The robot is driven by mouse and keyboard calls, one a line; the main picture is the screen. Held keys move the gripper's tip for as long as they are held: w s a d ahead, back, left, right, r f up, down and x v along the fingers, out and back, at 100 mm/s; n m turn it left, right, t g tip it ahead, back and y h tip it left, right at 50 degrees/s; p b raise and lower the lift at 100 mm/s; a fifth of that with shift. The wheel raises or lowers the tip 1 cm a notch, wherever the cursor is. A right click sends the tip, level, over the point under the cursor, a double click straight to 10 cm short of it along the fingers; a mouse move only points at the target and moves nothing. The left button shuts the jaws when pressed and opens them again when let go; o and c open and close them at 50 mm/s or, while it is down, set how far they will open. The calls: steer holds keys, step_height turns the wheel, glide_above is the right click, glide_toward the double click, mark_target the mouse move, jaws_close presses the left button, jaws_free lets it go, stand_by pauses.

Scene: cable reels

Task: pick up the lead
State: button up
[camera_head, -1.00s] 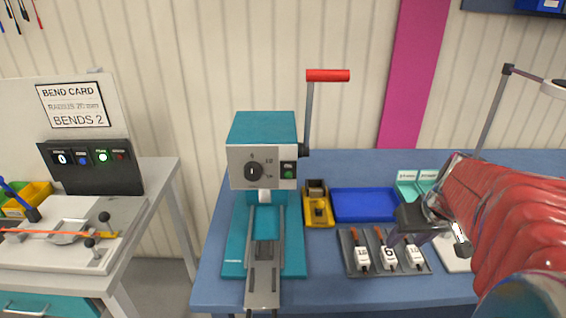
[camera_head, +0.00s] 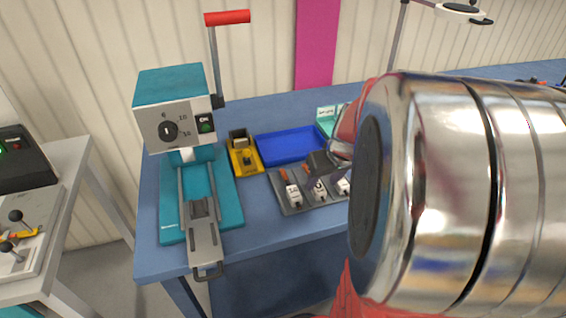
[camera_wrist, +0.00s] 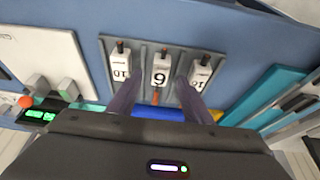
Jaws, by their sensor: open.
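I cannot pick out a lead with certainty. A thin orange and yellow piece (camera_head: 28,236) shows at the left edge of the head view, on the left bench, mostly cut off. My gripper (camera_wrist: 158,92) is open and empty in the wrist view. Its two dark fingers point toward a grey tray (camera_wrist: 142,62) with three white numbered blocks, the middle one (camera_wrist: 160,72) between them. In the head view my gripper (camera_head: 325,162) hangs by the back right of this tray, and my arm hides much of the right side.
A teal press (camera_head: 172,105) with a red-handled lever stands on the blue table. A yellow holder (camera_head: 243,160) and a blue tray (camera_head: 290,146) lie beside it. A gap of floor separates the table from the left bench (camera_head: 55,215).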

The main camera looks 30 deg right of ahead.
mark_target(319, 187)
steer(key=shift+x, duration=1.7)
steer(key=shift+c, duration=0.3)
steer(key=shift+r, duration=0.1)
jaws_close()
